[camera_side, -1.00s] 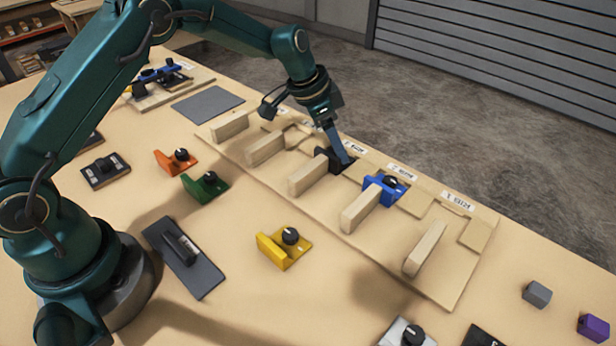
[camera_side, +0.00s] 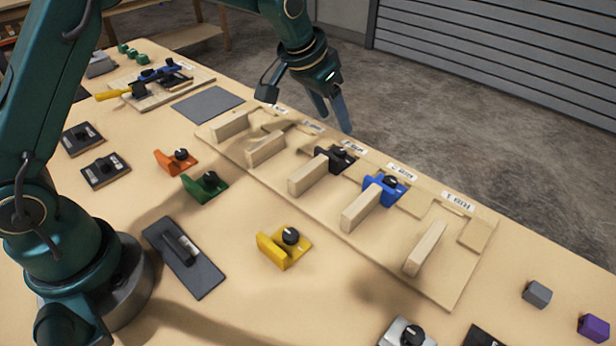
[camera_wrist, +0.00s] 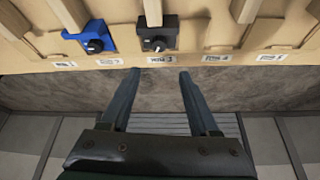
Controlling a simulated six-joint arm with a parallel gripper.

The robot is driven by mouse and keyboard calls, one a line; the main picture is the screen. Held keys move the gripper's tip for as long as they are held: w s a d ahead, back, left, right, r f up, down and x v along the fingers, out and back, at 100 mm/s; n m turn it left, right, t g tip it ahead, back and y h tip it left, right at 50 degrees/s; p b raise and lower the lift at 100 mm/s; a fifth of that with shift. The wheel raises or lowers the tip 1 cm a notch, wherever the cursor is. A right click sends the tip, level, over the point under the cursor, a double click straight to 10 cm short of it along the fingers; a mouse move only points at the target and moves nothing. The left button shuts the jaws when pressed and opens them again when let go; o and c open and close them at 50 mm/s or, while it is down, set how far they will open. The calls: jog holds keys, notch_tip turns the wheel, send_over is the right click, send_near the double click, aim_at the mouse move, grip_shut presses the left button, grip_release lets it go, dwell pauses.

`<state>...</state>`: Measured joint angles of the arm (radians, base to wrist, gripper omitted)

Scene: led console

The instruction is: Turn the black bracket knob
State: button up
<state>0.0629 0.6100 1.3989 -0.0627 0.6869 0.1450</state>
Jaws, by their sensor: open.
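The black bracket (camera_side: 325,161) sits in a slot of the wooden board, left of the blue bracket, with its dark round knob (camera_side: 342,155) on it. In the wrist view the black bracket (camera_wrist: 157,32) stands beyond the fingertips, with its knob (camera_wrist: 157,43) showing. My gripper (camera_side: 333,125) is open and empty, raised behind the board's far edge and apart from the knob. In the wrist view my gripper (camera_wrist: 160,73) shows its two fingers spread, with bare floor between them.
A blue bracket (camera_side: 376,192) with a knob is in the neighbouring slot. Upright wooden blocks (camera_side: 307,176) line the board. Orange (camera_side: 168,163), green (camera_side: 196,188) and yellow (camera_side: 272,251) brackets lie on the table in front. The space around my gripper is clear.

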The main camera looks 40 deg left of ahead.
jog(key=s+a+r+t, duration=0.2)
jog(key=s+r, duration=0.6)
jog(key=r, duration=0.5)
jog(key=s+a+f+n, duration=0.1)
jog(key=s, duration=1.2)
jog(key=shift+t+y, duration=0.3)
jog(key=shift+s, duration=0.1)
